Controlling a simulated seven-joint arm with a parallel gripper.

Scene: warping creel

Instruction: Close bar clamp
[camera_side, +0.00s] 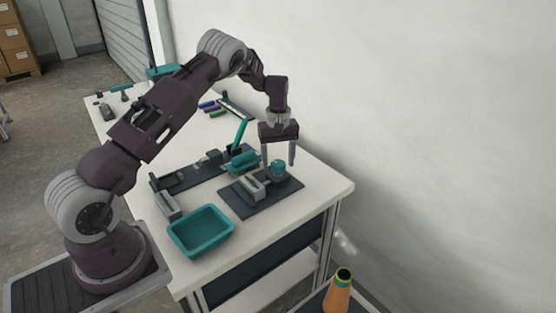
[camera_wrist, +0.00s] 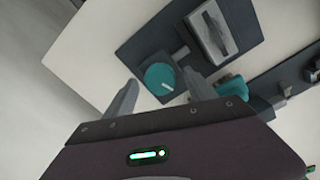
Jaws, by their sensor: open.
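A dark base plate (camera_side: 240,202) near the right end of the table carries a grey block-like jaw (camera_side: 252,187) and a round teal knob (camera_side: 278,166). This looks like the clamp, though I cannot be sure. In the wrist view the knob (camera_wrist: 160,78) has a pale line across its top, and the grey jaw (camera_wrist: 213,35) lies above right of it. My gripper (camera_side: 278,157) is open and points down over the knob. In the wrist view my gripper (camera_wrist: 161,80) has one finger on each side of the knob. I cannot tell whether they touch it.
A teal tray (camera_side: 200,248) sits at the front table edge. Left of the plate stands a long dark fixture (camera_side: 190,177) with a teal block (camera_side: 243,160) and a raised teal lever (camera_side: 241,132). The wall runs close behind. An orange cone-shaped object (camera_side: 337,295) stands below right.

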